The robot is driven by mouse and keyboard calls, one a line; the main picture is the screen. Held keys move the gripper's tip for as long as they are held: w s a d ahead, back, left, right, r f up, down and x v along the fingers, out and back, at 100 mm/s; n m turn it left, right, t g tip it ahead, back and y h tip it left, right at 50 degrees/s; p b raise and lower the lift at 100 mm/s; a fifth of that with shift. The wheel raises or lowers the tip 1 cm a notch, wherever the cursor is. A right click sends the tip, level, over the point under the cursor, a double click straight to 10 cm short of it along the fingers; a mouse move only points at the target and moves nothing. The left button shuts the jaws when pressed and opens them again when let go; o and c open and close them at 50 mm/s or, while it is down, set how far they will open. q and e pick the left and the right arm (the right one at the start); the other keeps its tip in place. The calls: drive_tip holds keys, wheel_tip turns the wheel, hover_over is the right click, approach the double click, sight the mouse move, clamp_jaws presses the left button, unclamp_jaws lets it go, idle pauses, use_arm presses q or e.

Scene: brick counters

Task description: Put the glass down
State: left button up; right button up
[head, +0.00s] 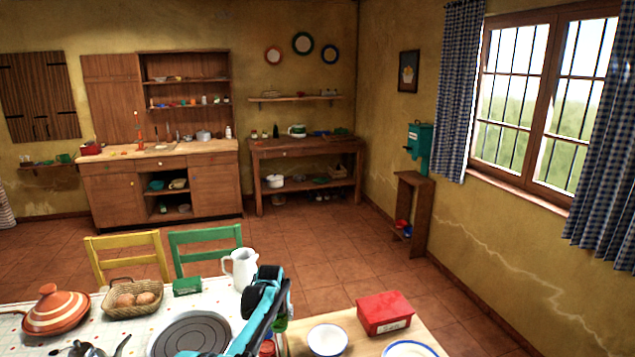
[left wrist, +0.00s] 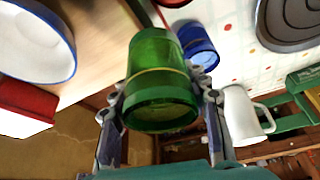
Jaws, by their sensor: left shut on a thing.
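A green glass (left wrist: 160,80) with a thin yellowish band sits between the fingers of my left gripper (left wrist: 158,105) in the left wrist view. The gripper is shut on it. In the head view my left gripper (head: 275,306) is over the near table, around the gap between the white cloth and the bare wood. Only a small part of the green glass (head: 281,325) shows there, below the gripper. I cannot tell whether the glass touches the table. My right gripper is not in view.
A white pitcher (head: 242,268), a blue cup (left wrist: 198,43) and a grey round plate (head: 190,334) are close by. A red box (head: 384,312), a white bowl (head: 327,340) and a plate (head: 410,349) stand on the wood at right. A bread basket (head: 133,298) is at left.

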use_arm(q)
drive_tip(key=shift+s+a, duration=0.15)
drive_tip(key=shift+s, duration=0.25)
drive_tip(key=shift+s+a+f, duration=0.15)
drive_tip(key=shift+f, duration=0.15)
drive_tip(key=s+a+f, duration=0.1)
drive_tip(key=s+a, duration=0.1)
drive_tip(key=s, duration=1.4)
drive_tip(key=s+a+f, duration=0.1)
drive_tip(key=s+a, duration=0.1)
drive_tip(key=s, duration=1.5)
drive_tip(key=shift+s+a, duration=0.2)
drive_tip(key=shift+s, duration=0.05)
